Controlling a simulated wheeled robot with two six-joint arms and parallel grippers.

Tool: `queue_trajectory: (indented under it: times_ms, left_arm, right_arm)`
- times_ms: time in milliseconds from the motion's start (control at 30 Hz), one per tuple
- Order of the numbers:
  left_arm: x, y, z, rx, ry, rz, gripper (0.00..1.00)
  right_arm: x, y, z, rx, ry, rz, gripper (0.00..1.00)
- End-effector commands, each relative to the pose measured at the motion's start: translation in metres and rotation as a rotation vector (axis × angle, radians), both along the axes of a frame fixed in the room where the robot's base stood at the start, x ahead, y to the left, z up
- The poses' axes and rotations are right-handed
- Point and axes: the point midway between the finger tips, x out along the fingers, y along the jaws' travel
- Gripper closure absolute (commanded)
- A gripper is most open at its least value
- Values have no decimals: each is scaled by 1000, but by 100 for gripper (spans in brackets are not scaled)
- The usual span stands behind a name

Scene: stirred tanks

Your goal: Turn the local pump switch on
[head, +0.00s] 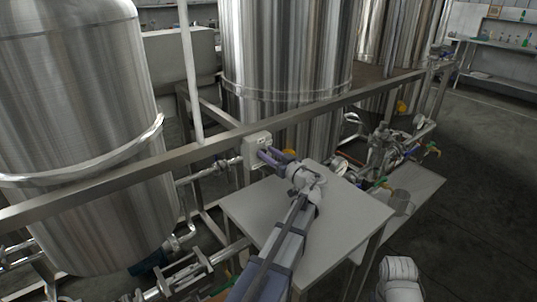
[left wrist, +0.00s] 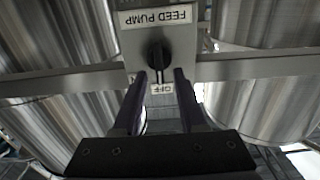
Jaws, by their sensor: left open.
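The pump switch is a dark rotary knob (left wrist: 159,55) on a pale box, which also shows in the head view (head: 252,146) on the metal rail. In the left wrist view a "FEED PUMP" label (left wrist: 155,16) appears upside down above the knob. An "OFF" label (left wrist: 162,88) appears below it, and the knob's narrow part points roughly towards this label. My left gripper (left wrist: 159,74) is open, its purple fingertips on either side of the knob's lower end. I cannot tell whether they touch it. In the head view the left gripper (head: 268,156) is close to the box and hides the knob.
A metal rail (head: 330,106) runs across in front of large steel tanks (head: 285,50). A grey table (head: 340,225) lies under my left arm. Pipes and valves (head: 385,150) stand to the right, with open floor (head: 475,200) beyond.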

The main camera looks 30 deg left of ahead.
Motion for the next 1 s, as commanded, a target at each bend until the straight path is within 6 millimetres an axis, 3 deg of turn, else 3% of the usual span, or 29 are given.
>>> queue_trajectory:
  times_ms: [300,667,1000]
  left_arm:
    - [1,2,0,0,0,-1,60]
    - [1,2,0,-1,0,0,100]
    - [0,2,-1,-5,0,1,100]
  right_arm:
    - [0,0,0,0,0,0,50]
    - [0,0,0,0,0,0,50]
    - [0,0,0,0,0,0,50]
